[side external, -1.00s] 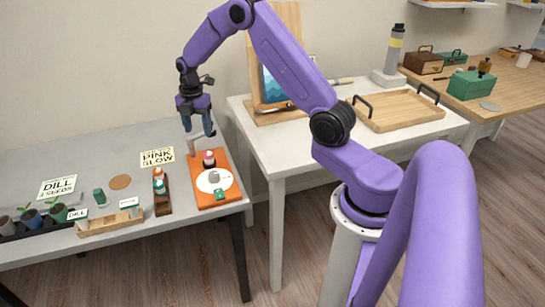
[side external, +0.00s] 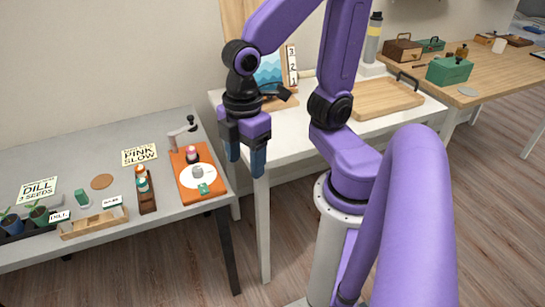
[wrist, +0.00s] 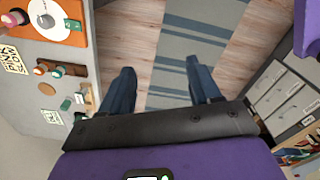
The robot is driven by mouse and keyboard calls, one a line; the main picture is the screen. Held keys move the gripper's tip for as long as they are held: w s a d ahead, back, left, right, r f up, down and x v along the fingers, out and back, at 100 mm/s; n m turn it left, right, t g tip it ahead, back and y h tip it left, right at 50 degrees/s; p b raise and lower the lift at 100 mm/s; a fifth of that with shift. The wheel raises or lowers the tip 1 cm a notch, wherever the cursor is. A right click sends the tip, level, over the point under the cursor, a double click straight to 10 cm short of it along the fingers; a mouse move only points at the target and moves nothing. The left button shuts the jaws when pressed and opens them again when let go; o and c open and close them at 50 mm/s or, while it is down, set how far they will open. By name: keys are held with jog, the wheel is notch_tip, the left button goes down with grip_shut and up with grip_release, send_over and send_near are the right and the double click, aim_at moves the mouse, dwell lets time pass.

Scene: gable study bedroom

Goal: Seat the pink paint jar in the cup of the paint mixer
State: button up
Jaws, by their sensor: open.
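The paint mixer is an orange board (side external: 186,193) with a white dial, a grey knob, a green piece and a lever at its back. The pink paint jar (side external: 192,151) shows as a pink top over a dark cup on the board's rear. It appears to sit in the cup, but I cannot tell how deeply. The board (wrist: 76,38) also shows at the wrist view's upper left. My gripper (side external: 246,158) is open and empty, right of the mixer and apart from it. Its spread fingers (wrist: 160,87) have only floor between them in the wrist view.
A wooden rack (side external: 148,204) with orange-topped and green jars stands left of the mixer. A "PINK SLOW" card (side external: 140,155) lies behind. A shallow wooden box (side external: 93,223) and potted seedlings are farther left. A white table (side external: 287,131) with a tray (side external: 378,101) stands right, across a gap.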

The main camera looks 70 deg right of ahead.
jog(key=shift+m, duration=0.5)
jog(key=s, duration=0.1)
jog(key=s+d, duration=0.1)
jog(key=s, duration=0.3)
jog(key=shift+d+f, duration=0.15)
jog(key=shift+d, duration=0.25)
